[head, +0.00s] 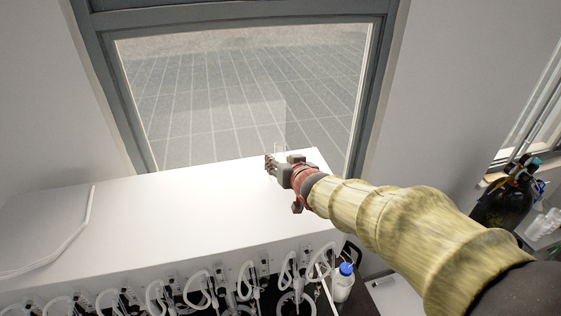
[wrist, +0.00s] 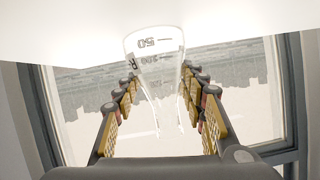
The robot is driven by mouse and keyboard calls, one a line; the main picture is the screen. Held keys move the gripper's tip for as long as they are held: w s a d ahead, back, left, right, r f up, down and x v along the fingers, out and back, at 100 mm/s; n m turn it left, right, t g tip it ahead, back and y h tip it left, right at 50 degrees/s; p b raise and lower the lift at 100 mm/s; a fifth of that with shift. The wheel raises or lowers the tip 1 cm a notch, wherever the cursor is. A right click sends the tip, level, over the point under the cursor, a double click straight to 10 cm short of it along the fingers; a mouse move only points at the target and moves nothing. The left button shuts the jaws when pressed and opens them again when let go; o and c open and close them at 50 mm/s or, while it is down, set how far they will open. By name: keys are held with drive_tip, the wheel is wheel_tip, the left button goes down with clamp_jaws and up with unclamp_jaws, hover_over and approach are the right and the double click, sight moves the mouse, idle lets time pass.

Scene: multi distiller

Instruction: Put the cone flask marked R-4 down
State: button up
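The cone flask (wrist: 154,66) is clear glass and lies between the two fingers in the wrist view. Its printed "50" and an R beside it appear upside down; the rest of the label is not readable. Its wide end meets the white top surface in that picture. In the head view the flask (head: 279,147) is a faint outline at the far edge of the white top, partly behind my gripper (head: 284,160). In the wrist view my gripper (wrist: 160,88) is open around the flask, with gaps beside the glass. Whether a fingertip touches it is hard to see.
The white distiller top (head: 200,205) is broad and clear to the left. Tubes and fittings (head: 205,285) line its front. A blue-capped bottle (head: 343,283) stands at the front right. A window (head: 245,90) lies behind. A dark bottle (head: 505,200) stands at the far right.

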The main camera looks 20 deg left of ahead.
drive_tip(key=o, duration=0.3)
drive_tip(key=shift+o, duration=0.2)
drive_tip(key=shift+r, duration=0.15)
drive_tip(key=v, duration=1.2)
